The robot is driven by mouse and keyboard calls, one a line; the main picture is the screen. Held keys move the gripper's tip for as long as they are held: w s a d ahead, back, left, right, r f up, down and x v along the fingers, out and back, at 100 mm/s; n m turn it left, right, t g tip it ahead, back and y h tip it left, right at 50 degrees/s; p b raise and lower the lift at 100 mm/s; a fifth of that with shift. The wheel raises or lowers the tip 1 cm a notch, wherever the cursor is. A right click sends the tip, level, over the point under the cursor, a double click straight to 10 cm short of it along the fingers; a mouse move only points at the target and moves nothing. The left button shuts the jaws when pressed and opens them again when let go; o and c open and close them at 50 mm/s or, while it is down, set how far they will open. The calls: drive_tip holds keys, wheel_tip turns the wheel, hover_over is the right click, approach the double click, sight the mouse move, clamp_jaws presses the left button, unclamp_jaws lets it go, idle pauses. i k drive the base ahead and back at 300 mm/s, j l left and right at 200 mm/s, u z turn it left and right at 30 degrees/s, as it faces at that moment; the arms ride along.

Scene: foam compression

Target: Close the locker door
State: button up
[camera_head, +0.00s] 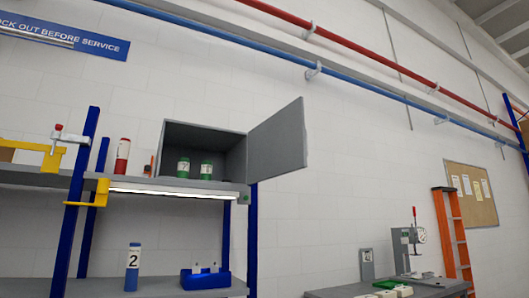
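A grey locker (203,134) stands on the upper shelf of a workbench rack, left of the middle of the head view. Its grey door (277,140) is hinged on the right side and stands wide open, swung out to the right past the shelf's end. My gripper is not in view.
A red canister (122,156) and a small orange item stand left of the locker. A blue canister marked 2 (132,267) and a blue bin (206,278) sit on the lower surface. A bench with a press (407,250) and an orange ladder (452,235) stand at right.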

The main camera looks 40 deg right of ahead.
sight(278, 147)
drive_tip(key=l, duration=0.5)
drive_tip(key=k+l+u, duration=0.1)
drive_tip(key=l, duration=0.95)
drive_tip(key=k+l+u, duration=0.1)
drive_tip(key=l, duration=0.4)
drive_tip(key=k+l, duration=0.1)
drive_tip(key=l, duration=0.4)
drive_tip(key=k+l+u, duration=0.1)
drive_tip(key=l, duration=0.45)
drive_tip(key=k+l, duration=0.1)
drive_tip(key=l, duration=0.4)
drive_tip(key=u, duration=0.05)
